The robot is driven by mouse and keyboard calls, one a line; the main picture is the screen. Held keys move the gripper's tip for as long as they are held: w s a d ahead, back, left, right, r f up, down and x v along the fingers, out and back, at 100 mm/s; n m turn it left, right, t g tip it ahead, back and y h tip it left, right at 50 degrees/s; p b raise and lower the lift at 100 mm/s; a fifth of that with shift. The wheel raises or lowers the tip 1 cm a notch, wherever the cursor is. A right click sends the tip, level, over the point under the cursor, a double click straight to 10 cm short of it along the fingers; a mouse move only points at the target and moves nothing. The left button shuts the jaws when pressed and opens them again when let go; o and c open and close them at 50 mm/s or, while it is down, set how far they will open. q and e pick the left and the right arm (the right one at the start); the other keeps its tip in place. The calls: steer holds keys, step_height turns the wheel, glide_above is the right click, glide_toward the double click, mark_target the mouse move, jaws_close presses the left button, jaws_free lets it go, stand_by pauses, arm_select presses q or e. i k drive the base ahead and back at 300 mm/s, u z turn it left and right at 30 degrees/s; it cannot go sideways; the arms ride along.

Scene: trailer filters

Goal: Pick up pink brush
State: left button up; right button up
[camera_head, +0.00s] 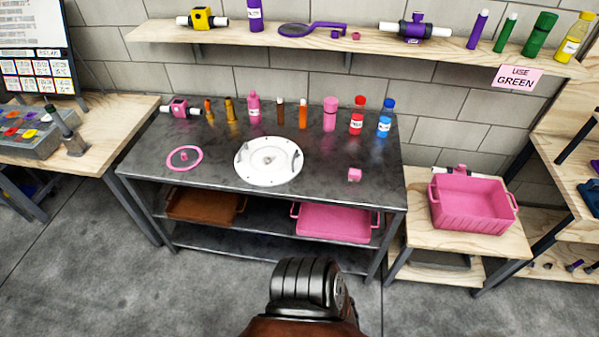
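No object is clearly recognisable as a pink brush. Several pink things are on the dark metal table (215,175). A pink bottle (253,107) and a wider pink cylinder (330,114) stand upright in the back row. A pink and white pipe fitting (180,108) lies at the back left. A pink ring (171,162) lies flat at the left. A small pink block (355,175) sits near the front right. Neither of my grippers is in view.
A white round plate (255,175) lies mid-table. Orange, red and blue bottles stand behind. A pink tray (335,222) and brown tray (205,207) sit underneath. A pink bin (470,210) is on the right wooden stand. The wooden shelf (270,42) holds several items.

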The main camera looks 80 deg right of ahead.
mark_target(354, 174)
steer(key=u, duration=0.15)
steer(key=k, duration=1.9)
steer(key=z, duration=0.25)
